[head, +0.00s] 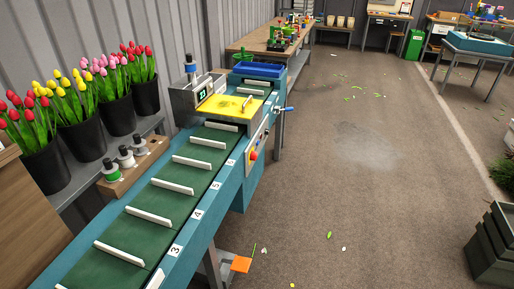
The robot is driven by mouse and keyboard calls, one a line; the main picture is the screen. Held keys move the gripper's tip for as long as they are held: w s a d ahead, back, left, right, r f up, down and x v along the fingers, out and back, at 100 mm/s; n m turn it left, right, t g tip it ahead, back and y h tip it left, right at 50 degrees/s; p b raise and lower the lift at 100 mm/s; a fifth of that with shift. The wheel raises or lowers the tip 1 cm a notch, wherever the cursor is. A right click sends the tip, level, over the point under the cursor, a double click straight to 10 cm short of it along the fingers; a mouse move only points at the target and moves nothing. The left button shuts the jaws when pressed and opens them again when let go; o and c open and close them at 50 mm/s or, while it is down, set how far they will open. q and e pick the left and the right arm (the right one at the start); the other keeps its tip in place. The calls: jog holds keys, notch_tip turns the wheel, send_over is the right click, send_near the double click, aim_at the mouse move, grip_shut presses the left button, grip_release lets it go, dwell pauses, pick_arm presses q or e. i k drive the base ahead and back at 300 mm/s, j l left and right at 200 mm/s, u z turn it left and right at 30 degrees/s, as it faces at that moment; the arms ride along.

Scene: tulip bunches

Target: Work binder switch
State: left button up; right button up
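The binder stands over the far part of a conveyor, with a yellow top plate (225,107) and a small lit display (204,94) on its left. A light side panel (262,136) faces right and carries a red and yellow knob or button (253,155). A handle with a blue end (284,109) sticks out to the right above it. I cannot tell which of these is the switch, nor its position. The green conveyor belt (170,206) has white slats and no flowers on it. Neither of my grippers is in view.
Black buckets (83,142) of red, yellow and pink tulips stand along the left wall. Spools (125,156) sit beside the belt. An orange plate (241,264) is low by the conveyor leg. Crates (492,247) are at right. The floor between is mostly clear, with scattered leaves.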

aim_at(254, 155)
jog(key=i+l+u, duration=0.1)
jog(key=i+l, duration=0.2)
jog(key=i+l+u, duration=0.1)
jog(key=i+l, duration=0.2)
jog(key=l, duration=0.15)
jog(key=i+l+u, duration=0.1)
jog(key=i+l, duration=0.2)
jog(key=l, duration=0.1)
